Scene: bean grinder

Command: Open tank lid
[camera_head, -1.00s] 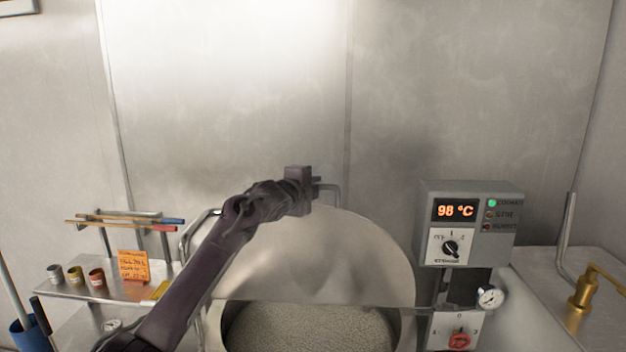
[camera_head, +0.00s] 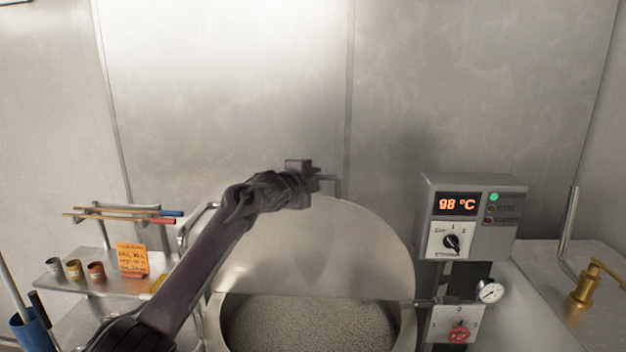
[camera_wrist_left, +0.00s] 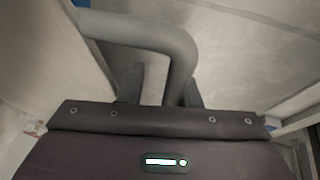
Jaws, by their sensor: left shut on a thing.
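The tank lid (camera_head: 320,250) is a grey metal half-disc, raised and standing steeply tilted over the back of the round tank (camera_head: 408,325). Pale granular stuff (camera_head: 310,325) fills the tank's open front. My left gripper (camera_head: 318,178) is at the lid's top edge, shut on the bent bar handle (camera_head: 335,183). In the left wrist view the handle (camera_wrist_left: 150,32) is a thick grey bar that runs down between the two dark fingers (camera_wrist_left: 160,95). The part of the handle inside the jaws is partly hidden. My right gripper is in neither view.
A control box (camera_head: 470,215) reading 98 °C, with a gauge (camera_head: 490,291) and a red knob (camera_head: 459,333) below, stands right of the tank. A shelf (camera_head: 105,283) with small cups and an orange note (camera_head: 132,260) is at left. A brass tap (camera_head: 585,288) is far right.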

